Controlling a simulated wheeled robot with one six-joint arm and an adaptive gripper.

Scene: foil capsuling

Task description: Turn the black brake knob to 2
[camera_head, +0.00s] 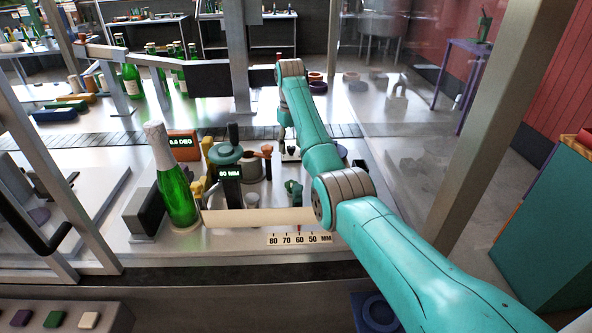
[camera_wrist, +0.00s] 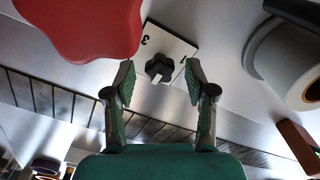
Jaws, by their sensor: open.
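The black brake knob (camera_wrist: 159,68) sits on a white dial plate (camera_wrist: 172,42) in the wrist view. The digits 3 and 1 show on the plate; I see no 2, and I cannot tell which digit the knob points to. My gripper (camera_wrist: 160,82) is open, with one finger on each side of the knob's near edge. The fingers look apart from the knob, with a gap on both sides. In the head view my arm reaches to the back of the bench, and the knob cannot be made out clearly there.
A red rounded part (camera_wrist: 82,25) lies close to the left finger in the wrist view. A grey roll (camera_wrist: 285,62) is at the right. In the head view a green bottle (camera_head: 178,190) stands left of my arm, near a grey post and a scale strip (camera_head: 299,239).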

